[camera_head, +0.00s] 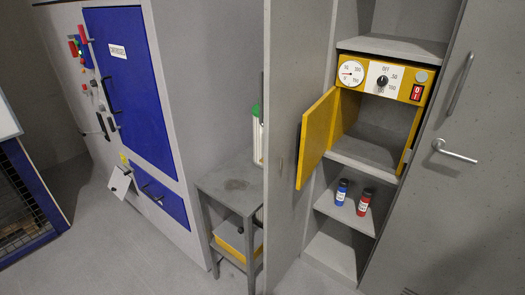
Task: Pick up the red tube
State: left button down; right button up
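The red tube (364,202) is a small upright cylinder with a dark cap and a pale label. It stands on a middle shelf (350,216) of the open grey cabinet, below the yellow box. A similar blue tube (341,191) stands just left of it, a small gap apart. Neither of my grippers shows in the head view.
Above the tubes is a yellow box (419,77) with dials and a red switch; its yellow door (317,138) hangs open to the left. Tall grey cabinet doors flank the shelves. A grey side table (230,184) stands left. Floor in front is clear.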

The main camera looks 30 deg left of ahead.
aim_at(368, 192)
jog(key=u, duration=0.15)
jog(key=k, duration=0.55)
jog(key=u, duration=1.35)
jog(key=i, duration=1.9)
jog(key=z, duration=1.45)
jog(key=i, duration=0.35)
jog(key=z, duration=0.3)
